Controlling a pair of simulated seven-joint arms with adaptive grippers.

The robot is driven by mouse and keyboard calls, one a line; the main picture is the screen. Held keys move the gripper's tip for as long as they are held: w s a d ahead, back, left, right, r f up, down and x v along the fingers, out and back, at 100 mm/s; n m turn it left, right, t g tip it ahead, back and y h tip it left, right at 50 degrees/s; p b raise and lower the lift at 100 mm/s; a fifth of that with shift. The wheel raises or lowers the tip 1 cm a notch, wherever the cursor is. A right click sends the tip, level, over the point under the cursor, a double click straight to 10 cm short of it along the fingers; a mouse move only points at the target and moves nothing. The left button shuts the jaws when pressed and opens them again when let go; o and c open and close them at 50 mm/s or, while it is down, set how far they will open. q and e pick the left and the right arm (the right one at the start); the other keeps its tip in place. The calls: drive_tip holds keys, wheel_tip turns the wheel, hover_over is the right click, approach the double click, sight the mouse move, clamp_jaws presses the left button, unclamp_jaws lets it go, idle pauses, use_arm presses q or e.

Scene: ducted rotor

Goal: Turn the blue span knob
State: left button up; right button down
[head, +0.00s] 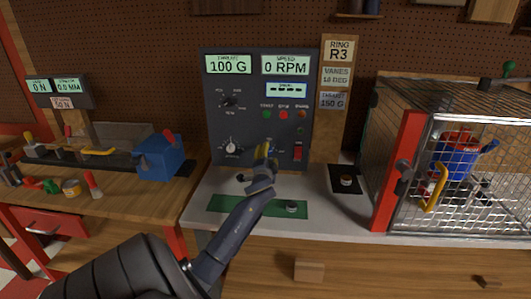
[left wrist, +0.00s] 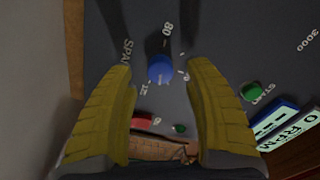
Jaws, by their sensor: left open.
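The blue span knob (left wrist: 160,68) sits on the dark panel in the left wrist view, beside the printed word SPAN and several scale marks. My left gripper (left wrist: 161,80) is open, with one yellow finger on each side of the knob. Gaps show between both fingers and the knob, and I see no contact. In the head view my left gripper (head: 267,150) is in front of the lower part of the control panel (head: 212,110), and it largely hides the blue knob there. My right gripper is in neither view.
The panel also carries a white-pointer knob (head: 231,147), a black selector (head: 230,101), small buttons and a red switch (head: 298,153). A wire cage (head: 485,190) with a red front post (head: 398,170) stands at the right. A blue block (head: 160,157) sits at the left.

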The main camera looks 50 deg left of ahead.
use_arm(q)
drive_tip(key=v, duration=0.9)
drive_tip(key=shift+s, duration=0.1)
